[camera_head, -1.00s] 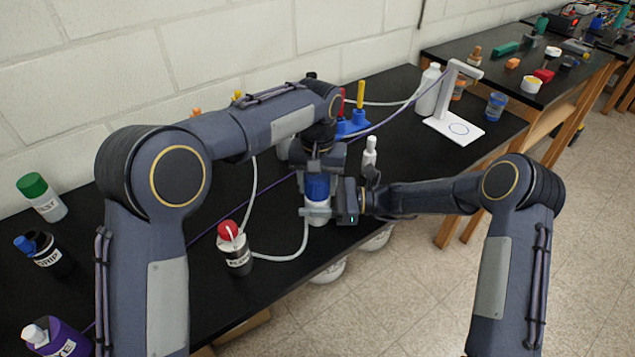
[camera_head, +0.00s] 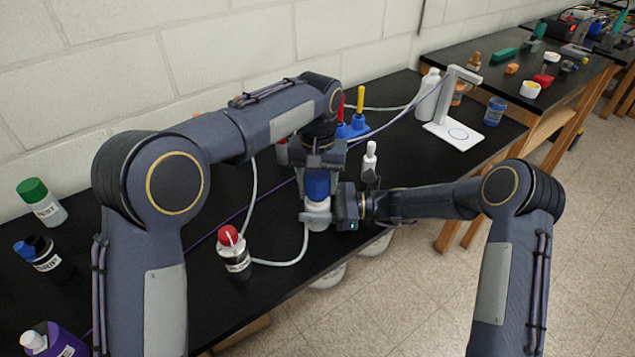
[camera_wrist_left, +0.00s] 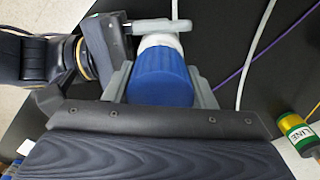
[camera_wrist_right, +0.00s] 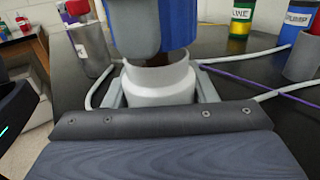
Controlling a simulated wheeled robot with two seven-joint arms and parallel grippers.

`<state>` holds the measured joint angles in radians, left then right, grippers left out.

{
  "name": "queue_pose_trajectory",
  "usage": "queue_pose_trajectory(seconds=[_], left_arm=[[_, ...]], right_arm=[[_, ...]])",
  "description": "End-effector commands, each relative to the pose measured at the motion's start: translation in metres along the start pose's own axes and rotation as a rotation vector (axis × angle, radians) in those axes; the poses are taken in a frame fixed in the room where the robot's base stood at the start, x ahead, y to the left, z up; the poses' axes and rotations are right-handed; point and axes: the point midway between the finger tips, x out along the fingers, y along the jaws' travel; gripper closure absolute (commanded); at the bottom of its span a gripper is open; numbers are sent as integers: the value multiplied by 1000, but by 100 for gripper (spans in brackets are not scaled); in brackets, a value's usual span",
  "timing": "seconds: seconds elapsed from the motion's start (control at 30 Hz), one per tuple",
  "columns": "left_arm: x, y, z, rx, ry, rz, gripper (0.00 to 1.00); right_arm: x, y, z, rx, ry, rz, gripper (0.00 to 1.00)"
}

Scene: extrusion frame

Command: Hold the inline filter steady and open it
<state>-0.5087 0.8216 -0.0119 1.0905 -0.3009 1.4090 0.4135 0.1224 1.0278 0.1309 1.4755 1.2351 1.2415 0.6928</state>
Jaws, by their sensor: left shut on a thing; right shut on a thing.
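The inline filter has a blue top (camera_head: 317,185) and a white lower body (camera_head: 318,222), held above the front part of the bench. My left gripper (camera_head: 318,178) comes from above and is shut on the blue top, also seen in the left wrist view (camera_wrist_left: 161,78). My right gripper (camera_head: 319,210) comes from the right and is shut around the white body.
The bench's front edge is near.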

Motion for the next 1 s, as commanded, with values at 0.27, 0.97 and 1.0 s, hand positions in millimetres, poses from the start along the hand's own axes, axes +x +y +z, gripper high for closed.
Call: queue_pose_trajectory(seconds=[0.27, 0.97, 1.0], left_arm=[[-8, 0, -1, 0, 3, 1, 77], [-40, 0, 0, 0, 0, 0, 77], [-40, 0, 0, 0, 0, 0, 77]], right_arm=[[0, 0, 0, 0, -1, 0, 100], [0, 0, 0, 0, 0, 0, 26], [0, 0, 0, 0, 0, 0, 23]])
